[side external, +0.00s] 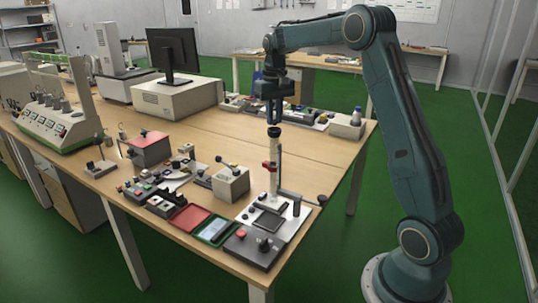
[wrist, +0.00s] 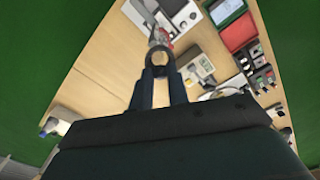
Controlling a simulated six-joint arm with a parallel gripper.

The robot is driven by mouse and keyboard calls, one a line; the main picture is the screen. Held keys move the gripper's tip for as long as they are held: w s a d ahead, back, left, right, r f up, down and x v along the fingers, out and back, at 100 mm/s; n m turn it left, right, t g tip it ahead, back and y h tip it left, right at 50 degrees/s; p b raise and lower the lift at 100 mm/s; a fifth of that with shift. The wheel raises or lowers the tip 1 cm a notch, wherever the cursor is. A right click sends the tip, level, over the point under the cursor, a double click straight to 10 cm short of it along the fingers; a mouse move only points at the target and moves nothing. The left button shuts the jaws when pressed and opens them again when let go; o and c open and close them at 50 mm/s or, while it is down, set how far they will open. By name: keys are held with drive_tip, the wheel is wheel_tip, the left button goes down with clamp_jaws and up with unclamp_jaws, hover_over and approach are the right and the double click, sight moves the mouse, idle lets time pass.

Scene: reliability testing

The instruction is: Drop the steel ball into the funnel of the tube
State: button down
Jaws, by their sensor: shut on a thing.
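My gripper (side external: 273,119) points down just above the dark funnel (side external: 274,132) at the top of the upright tube (side external: 274,155). In the wrist view, my gripper (wrist: 160,64) is shut on the round steel ball (wrist: 160,57), held between the fingertips. The ball is too small to make out in the side view. The tube stands on a light base plate (side external: 297,222) and carries a red clamp (side external: 266,166). In the wrist view, the ball and fingers hide most of the funnel.
A grey box (side external: 231,185) with a knob stands left of the tube. A red tray (side external: 189,218), a green-framed tray (side external: 214,231) and a dark control box (side external: 254,248) lie near the front edge. A monitor (side external: 173,50) stands behind.

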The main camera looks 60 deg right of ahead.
idle(0.4)
drive_tip(key=c, duration=1.3)
unclamp_jaws()
drive_tip(key=shift+r, duration=0.15)
drive_tip(key=shift+r, duration=2.4)
drive_tip(key=shift+a, duration=0.1)
